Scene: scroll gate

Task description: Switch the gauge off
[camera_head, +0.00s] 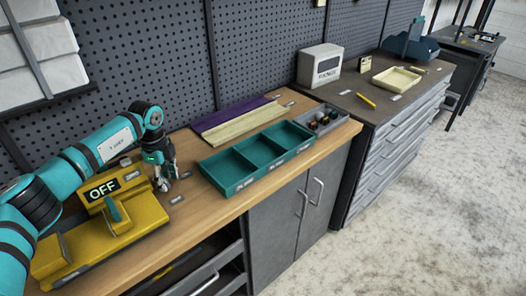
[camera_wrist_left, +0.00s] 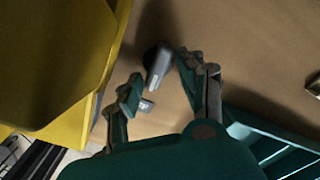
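The yellow gauge box (camera_head: 140,215) stands on the wooden bench at the lower left, with a black plate reading "OFF" (camera_head: 103,190) and a teal lever (camera_head: 114,216) on it. In the left wrist view a yellow body (camera_wrist_left: 50,60) fills the left side. My left gripper (camera_head: 167,180) points down just right of the gauge's far end. In the wrist view my left gripper (camera_wrist_left: 158,75) has its fingers apart. A small grey piece (camera_wrist_left: 158,68) shows between the fingertips; I cannot tell whether they touch it. My right gripper is not in view.
A teal divided tray (camera_head: 240,180) lies to the right on the bench, with purple and pale boards (camera_head: 240,122) behind it. A grey bin of small parts (camera_head: 320,121) is farther right. A pegboard wall (camera_head: 150,50) closes the back.

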